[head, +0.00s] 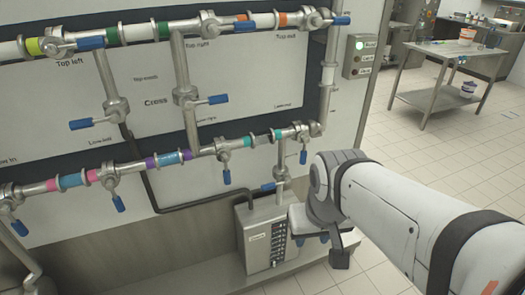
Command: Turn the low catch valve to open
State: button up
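Several pipe valves with blue lever handles are mounted on the wall panel (60,110). I cannot read a label that names the low catch valve. On the lower right, a valve (283,173) sits on a short vertical pipe above a grey box, its blue handle (268,187) pointing left. Another valve (300,132) above it has a blue handle (303,157) hanging down. My gripper (325,258) is at the end of my white arm, in front and to the right of the box. Its fingers are partly hidden and I cannot tell whether they are open.
The grey box (255,225) stands on a low ledge (225,275) below the pipes. A control box (364,55) with a lit green button is on the panel's right edge. Clear tiled floor (430,160) lies to the right. A metal table (445,55) stands farther back.

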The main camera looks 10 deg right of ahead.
aim_at(271, 186)
jog(key=u, duration=2.05)
jog(key=k, duration=1.2)
jog(key=z, duration=1)
jog(key=i, duration=1)
